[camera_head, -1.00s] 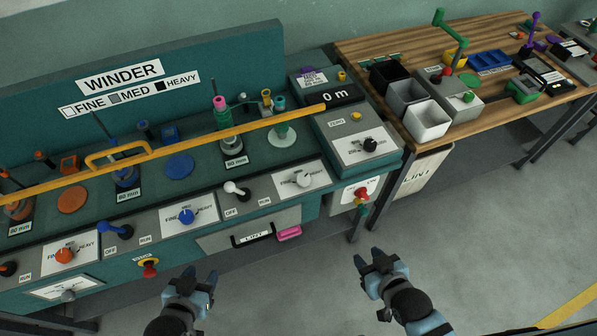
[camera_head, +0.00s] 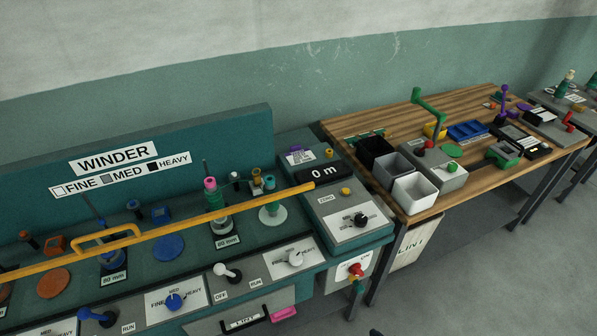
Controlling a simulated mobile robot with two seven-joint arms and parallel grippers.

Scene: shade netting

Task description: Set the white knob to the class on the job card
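The white knob (camera_head: 295,258) sits on a white label plate (camera_head: 279,264) at the right end of the winder's front panel. The plate's lettering is small, with HEAVY partly legible; I cannot tell the setting exactly. Only a dark tip of my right gripper (camera_head: 375,332) shows at the bottom edge, well below the knob. My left gripper is out of view.
A yellow bar (camera_head: 190,222) runs across the winder above the panel. A white OFF/RUN lever (camera_head: 222,270) stands left of the knob, and a blue knob (camera_head: 173,301) farther left. A red button (camera_head: 355,269) is to the right. A wooden bench (camera_head: 345,133) with bins stands at right.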

